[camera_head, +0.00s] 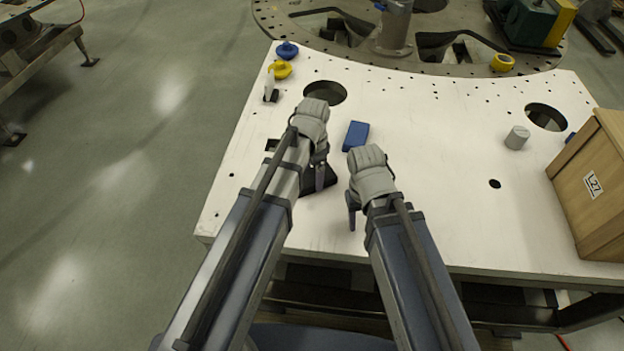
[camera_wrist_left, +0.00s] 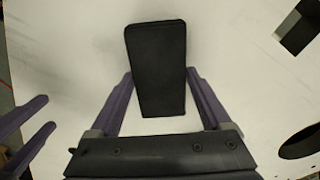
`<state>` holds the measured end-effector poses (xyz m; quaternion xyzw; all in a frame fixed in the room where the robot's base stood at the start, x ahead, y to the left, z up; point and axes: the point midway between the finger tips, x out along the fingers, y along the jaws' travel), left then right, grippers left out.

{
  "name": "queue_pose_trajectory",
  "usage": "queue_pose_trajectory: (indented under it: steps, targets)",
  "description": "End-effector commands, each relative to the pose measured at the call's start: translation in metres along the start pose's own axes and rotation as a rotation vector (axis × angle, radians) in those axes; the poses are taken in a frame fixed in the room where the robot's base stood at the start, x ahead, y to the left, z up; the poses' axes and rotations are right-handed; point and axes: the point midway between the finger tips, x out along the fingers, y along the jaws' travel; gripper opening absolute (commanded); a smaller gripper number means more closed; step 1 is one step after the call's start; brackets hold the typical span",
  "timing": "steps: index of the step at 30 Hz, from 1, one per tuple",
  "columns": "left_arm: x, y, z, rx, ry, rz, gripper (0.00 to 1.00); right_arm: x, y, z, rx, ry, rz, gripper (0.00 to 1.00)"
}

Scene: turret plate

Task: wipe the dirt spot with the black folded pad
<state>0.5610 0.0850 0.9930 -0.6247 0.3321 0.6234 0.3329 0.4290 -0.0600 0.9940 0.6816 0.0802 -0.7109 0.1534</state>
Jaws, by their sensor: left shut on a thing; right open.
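The black folded pad (camera_wrist_left: 156,48) is a dark rectangle between the two fingers of my left gripper (camera_wrist_left: 159,74) in the left wrist view. My left gripper is shut on it. In the head view, my left gripper (camera_head: 320,178) is low over the front left of the white plate (camera_head: 435,130), with the dark pad (camera_head: 312,188) partly hidden by the hand. I cannot tell whether the pad touches the plate. My right gripper (camera_head: 353,207) is open and empty to the right, near the front edge. I cannot make out a dirt spot for certain.
A blue box (camera_head: 356,135) lies just beyond the hands. A wooden crate (camera_head: 592,190) stands at the right edge, with a grey cylinder (camera_head: 517,137) near it. Blue (camera_head: 287,50) and yellow (camera_head: 280,69) knobs sit at the back left. The plate has several holes; its middle right is mostly clear.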

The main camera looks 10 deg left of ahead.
Motion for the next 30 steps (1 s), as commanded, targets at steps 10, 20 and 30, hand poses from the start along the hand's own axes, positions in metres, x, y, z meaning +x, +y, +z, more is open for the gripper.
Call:
queue_pose_trajectory:
  steps: [10,20,30]
  targets:
    - [0.0,-0.006,-0.004,0.0,0.0,0.0,0.29,0.0,0.0,0.0,0.0,0.0,0.0,0.54]
    - [-0.001,0.01,0.007,0.0,-0.001,0.002,0.29,-0.001,0.0,0.0,0.0,0.0,0.0,0.54]
    - [-0.002,0.028,0.019,0.0,-0.001,0.001,0.29,-0.002,0.0,0.0,0.0,0.0,0.0,0.54]
